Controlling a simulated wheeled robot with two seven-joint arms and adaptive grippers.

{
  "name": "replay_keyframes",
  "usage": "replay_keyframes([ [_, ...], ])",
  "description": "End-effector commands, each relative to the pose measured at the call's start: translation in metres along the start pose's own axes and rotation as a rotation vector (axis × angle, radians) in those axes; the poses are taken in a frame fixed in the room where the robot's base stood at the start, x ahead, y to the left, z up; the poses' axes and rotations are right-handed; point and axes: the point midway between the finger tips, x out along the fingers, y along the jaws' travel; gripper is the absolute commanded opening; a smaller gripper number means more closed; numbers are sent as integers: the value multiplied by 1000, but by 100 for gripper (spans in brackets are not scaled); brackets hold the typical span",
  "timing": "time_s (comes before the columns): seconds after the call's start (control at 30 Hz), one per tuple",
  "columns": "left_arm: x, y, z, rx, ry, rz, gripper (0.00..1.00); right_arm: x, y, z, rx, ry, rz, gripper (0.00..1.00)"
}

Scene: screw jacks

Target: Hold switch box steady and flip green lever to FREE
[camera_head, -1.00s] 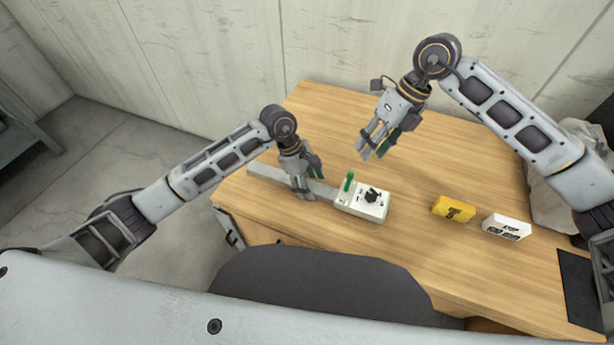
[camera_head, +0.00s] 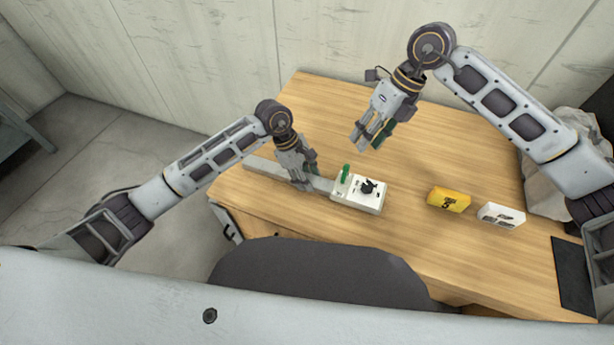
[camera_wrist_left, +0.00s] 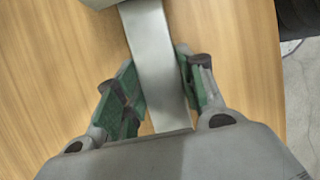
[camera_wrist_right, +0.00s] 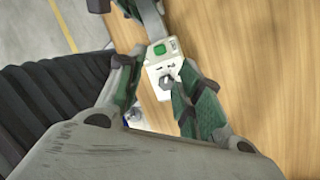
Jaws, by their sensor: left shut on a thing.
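The white switch box (camera_head: 358,202) lies on the table with a black knob and a small upright green lever (camera_head: 346,172) at its left end. A grey bar (camera_head: 262,168) runs left from the box. My left gripper (camera_head: 302,184) is shut on this bar, left of the lever; the left wrist view shows the bar (camera_wrist_left: 150,40) between its green-padded fingers. My right gripper (camera_head: 364,143) is open and empty, raised above and behind the box. In the right wrist view the green lever (camera_wrist_right: 160,49) and the box's panel appear beyond its parted fingers.
A yellow block (camera_head: 449,200) and a white labelled block (camera_head: 501,216) lie to the right of the box. A black mat (camera_head: 573,275) is at the table's right edge, with a pale bag (camera_head: 548,195) behind. A dark chair back (camera_head: 320,272) stands in front.

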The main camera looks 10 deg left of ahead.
Motion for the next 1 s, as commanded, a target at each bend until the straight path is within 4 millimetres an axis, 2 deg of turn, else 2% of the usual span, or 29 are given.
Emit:
replay_keyframes([
  [0.07,0,0,0,0,0,1,0,0,0,0,0,0,0,36],
  [0.37,0,0,0,0,0,1,0,0,0,1,-34,2,-3,0],
  [0.57,-1,0,0,0,0,2,0,2,-1,5,-135,10,-11,0],
  [1.0,-1,1,0,0,0,2,0,5,-4,15,-482,42,-35,0],
])
